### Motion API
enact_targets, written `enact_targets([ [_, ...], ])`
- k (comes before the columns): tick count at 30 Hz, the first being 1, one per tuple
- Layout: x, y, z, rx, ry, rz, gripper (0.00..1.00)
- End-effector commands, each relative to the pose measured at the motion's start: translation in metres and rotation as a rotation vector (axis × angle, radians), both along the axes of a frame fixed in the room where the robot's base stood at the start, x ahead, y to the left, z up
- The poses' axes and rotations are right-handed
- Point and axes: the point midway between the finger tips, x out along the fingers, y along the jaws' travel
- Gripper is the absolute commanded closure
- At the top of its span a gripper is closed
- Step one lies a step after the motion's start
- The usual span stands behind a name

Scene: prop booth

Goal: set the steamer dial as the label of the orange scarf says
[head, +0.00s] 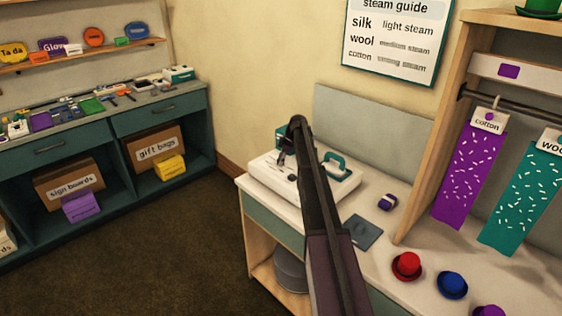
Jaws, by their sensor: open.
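The white steamer (263,174) with a teal handle (333,163) stands on the counter. My dark arm crosses in front of it, and I cannot make out its dial. My gripper (282,156) is small and dark over the steamer's left part, partly hidden by my arm; it is open and no held thing shows. No orange scarf is in view. A purple scarf (468,175) with a "cotton" label (489,121) and a teal scarf (525,200) with a partly cut-off "woo" label (550,141) hang at the right.
A red hat (407,266), a blue hat (452,285) and a purple hat (489,311) sit on the counter, near a grey-blue pad (362,232) and a small purple item (387,202). A cluttered teal bench (160,121) stands left. Open floor (190,240) lies between.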

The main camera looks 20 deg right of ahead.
Motion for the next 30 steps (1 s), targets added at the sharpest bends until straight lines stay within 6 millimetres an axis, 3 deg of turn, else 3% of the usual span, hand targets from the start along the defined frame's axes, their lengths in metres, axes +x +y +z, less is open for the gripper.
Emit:
enact_targets([
  [3, 0.0, -0.0001, 0.0002, 0.0, 0.0, 0.0, 0.2],
  [4, 0.0, -0.0001, 0.0002, 0.0, 0.0, 0.0, 0.26],
  [9, -0.0001, -0.0002, 0.0001, 0.0, 0.0, 0.0, 0.77],
  [12, -0.0002, -0.0002, 0.0001, 0.0, 0.0, 0.0, 1.0],
  [30, -0.002, 0.0004, -0.0001, 0.0, 0.0, -0.125, 1.0],
])
